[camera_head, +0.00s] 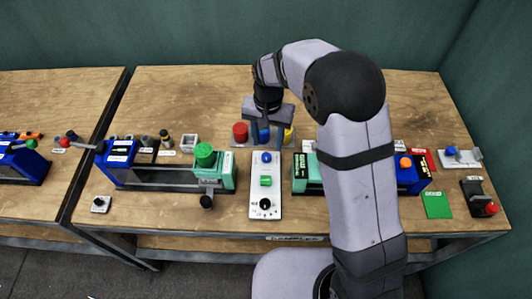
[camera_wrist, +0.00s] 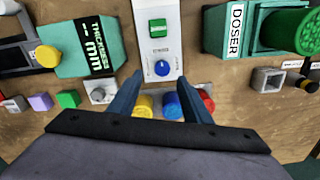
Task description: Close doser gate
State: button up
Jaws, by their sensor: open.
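The doser is a teal block with a green ribbed cylinder on top (camera_head: 205,155), left of centre in the head view. In the wrist view its teal block carries a DOSER label (camera_wrist: 235,28), at the upper right, beside the green cylinder (camera_wrist: 296,32). A grey part with a black knob (camera_head: 207,201) sticks out at the doser's front; I cannot tell whether this is the gate or how far it stands open. My gripper (camera_head: 265,138) is open, pointing down behind the white control panel, to the right of the doser. In the wrist view its fingertips (camera_wrist: 157,80) are apart with nothing gripped.
The white panel (camera_head: 257,200) has blue, green and black controls. Red (camera_head: 240,129), blue and yellow cylinders stand by my gripper. A second teal and blue machine (camera_head: 304,180) is partly behind my arm. The back left of the wooden table (camera_head: 180,95) is clear.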

aim_at(266, 156)
jog(key=shift+w+a+f, duration=0.15)
jog(key=shift+a, duration=0.15)
jog(key=shift+f+p, duration=1)
jog(key=shift+f, duration=2.65)
jog(key=c, duration=1)
